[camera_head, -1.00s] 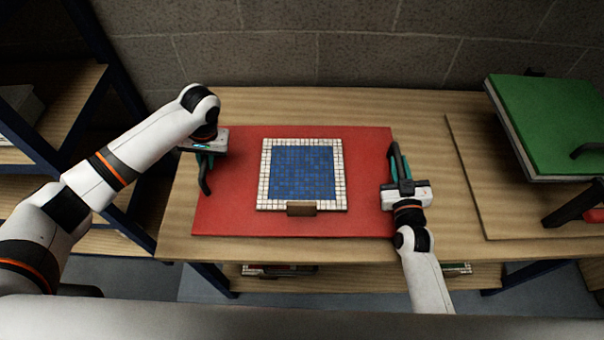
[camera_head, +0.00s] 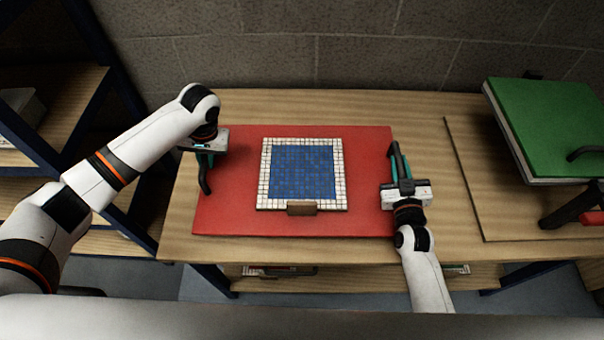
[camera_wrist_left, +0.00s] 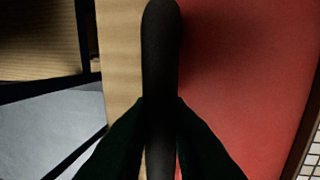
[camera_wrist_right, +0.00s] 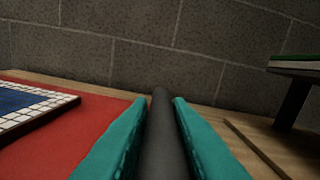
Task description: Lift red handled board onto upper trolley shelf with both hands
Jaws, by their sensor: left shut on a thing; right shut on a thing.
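The red board (camera_head: 365,160) lies flat on the wooden table, with a blue and white mosaic panel (camera_head: 303,172) on it. It also shows in the left wrist view (camera_wrist_left: 240,70) and the right wrist view (camera_wrist_right: 60,140). My left gripper (camera_head: 207,165) is shut on the board's dark left handle (camera_wrist_left: 160,50). My right gripper (camera_head: 398,165) is shut on the dark right handle (camera_wrist_right: 160,130); its teal fingers sit on both sides of the bar. I cannot tell whether the board is clear of the table.
A green board (camera_head: 555,120) with a dark handle stands raised on the right, over a thin wooden board (camera_head: 470,190). Dark-framed shelves (camera_head: 60,115) stand on the left. A block wall (camera_head: 300,45) closes off the back. A lower shelf (camera_head: 350,280) runs under the table (camera_head: 300,105).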

